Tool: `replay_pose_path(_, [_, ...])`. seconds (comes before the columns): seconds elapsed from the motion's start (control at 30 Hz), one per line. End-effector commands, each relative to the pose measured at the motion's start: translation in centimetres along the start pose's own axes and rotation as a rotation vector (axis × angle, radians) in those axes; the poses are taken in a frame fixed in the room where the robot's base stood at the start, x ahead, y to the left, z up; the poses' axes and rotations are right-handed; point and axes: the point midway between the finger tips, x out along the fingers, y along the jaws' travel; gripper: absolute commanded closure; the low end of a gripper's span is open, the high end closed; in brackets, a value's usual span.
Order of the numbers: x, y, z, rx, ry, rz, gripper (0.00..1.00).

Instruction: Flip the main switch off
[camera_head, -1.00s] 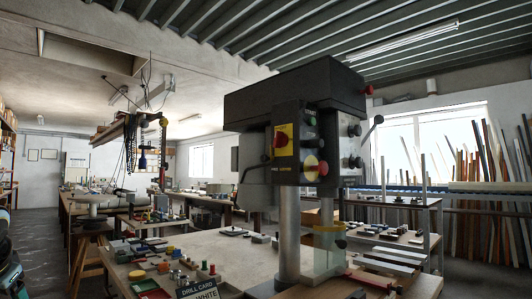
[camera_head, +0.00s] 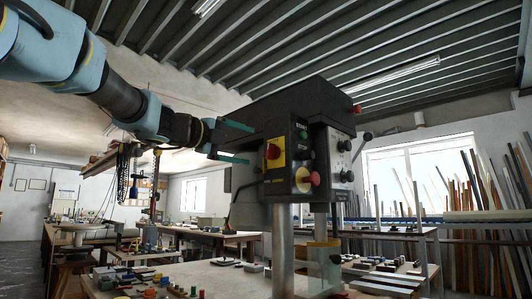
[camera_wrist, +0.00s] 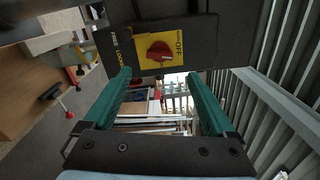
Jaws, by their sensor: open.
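The main switch is a red knob (camera_head: 273,151) on a yellow plate, on the front panel of the dark drill press (camera_head: 290,105). In the wrist view the red knob (camera_wrist: 160,49) shows with the word OFF beside it on the yellow plate. My gripper (camera_head: 251,145) comes from the upper left, with its two green fingers apart, one higher than the other. In the wrist view my gripper (camera_wrist: 159,75) is open and empty, and the knob lies ahead, between the lines of the fingers. The fingers appear not to touch the knob.
A green start button (camera_head: 303,134) and a red mushroom button with a yellow base (camera_head: 304,180) are on the same panel. A black hose hangs left of the drill head. A workbench (camera_head: 190,272) with small parts stands below. Long profiles (camera_head: 480,185) lean at the right.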

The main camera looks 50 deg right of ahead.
Motion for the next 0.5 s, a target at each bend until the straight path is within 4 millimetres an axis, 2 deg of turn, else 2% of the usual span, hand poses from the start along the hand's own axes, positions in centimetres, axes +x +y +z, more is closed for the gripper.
replay_pose_path(0.1, [2.4,-0.1,0.1,-0.002,0.001,0.002,0.10])
replay_pose_path(0.3, [6.0,-0.1,0.1,-0.003,-0.001,0.001,0.10])
replay_pose_path(0.5, [8.2,-0.1,0.1,-0.003,-0.003,0.001,0.10])
